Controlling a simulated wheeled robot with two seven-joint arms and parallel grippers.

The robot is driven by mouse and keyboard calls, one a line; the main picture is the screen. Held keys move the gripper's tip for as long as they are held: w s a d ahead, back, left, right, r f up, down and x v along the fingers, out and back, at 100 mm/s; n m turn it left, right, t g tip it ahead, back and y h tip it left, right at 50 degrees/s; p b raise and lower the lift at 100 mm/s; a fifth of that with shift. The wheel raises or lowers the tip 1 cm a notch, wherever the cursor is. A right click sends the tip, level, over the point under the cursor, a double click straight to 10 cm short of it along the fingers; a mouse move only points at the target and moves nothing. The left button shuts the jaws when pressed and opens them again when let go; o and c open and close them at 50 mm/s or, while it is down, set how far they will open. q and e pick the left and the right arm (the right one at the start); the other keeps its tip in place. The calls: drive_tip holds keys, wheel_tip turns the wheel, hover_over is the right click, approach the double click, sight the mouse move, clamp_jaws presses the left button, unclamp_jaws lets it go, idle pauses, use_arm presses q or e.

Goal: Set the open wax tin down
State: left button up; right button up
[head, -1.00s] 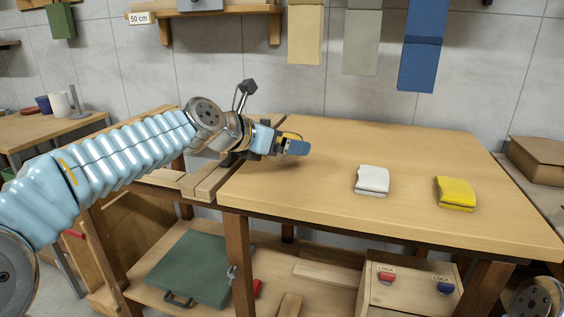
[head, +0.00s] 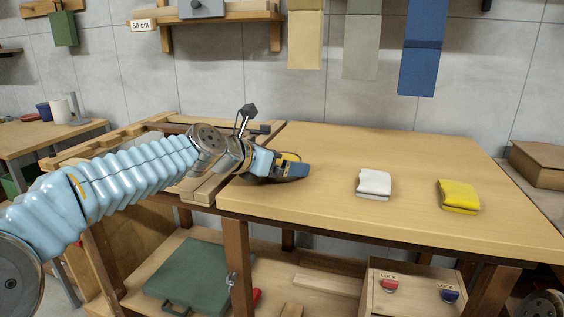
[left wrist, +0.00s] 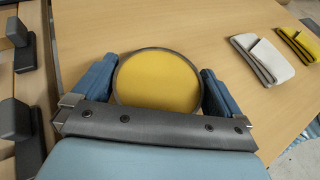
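The open wax tin (left wrist: 158,80) is round, with a dark metal rim and yellow wax inside. In the left wrist view it sits between the two fingers of my left gripper (left wrist: 158,88), which touch it on both sides. In the head view my left gripper (head: 290,170) is low over the left part of the workbench top (head: 330,215), and only a sliver of the tin (head: 291,157) shows behind the fingers. I cannot tell whether the tin's underside touches the bench. My right gripper is not in view.
A folded white cloth (head: 374,184) and a folded yellow cloth (head: 458,196) lie to the right on the bench. A wooden vise (head: 207,182) is at the bench's left end. The bench between gripper and white cloth is clear.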

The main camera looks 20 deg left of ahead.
use_arm(q)
drive_tip(key=shift+r, duration=0.15)
drive_tip(key=shift+s+a, duration=0.25)
drive_tip(key=shift+s, duration=0.05)
drive_tip(key=b+v, duration=0.1)
drive_tip(key=v, duration=1)
drive_tip(key=shift+s+r, duration=0.1)
drive_tip(key=shift+r, duration=0.05)
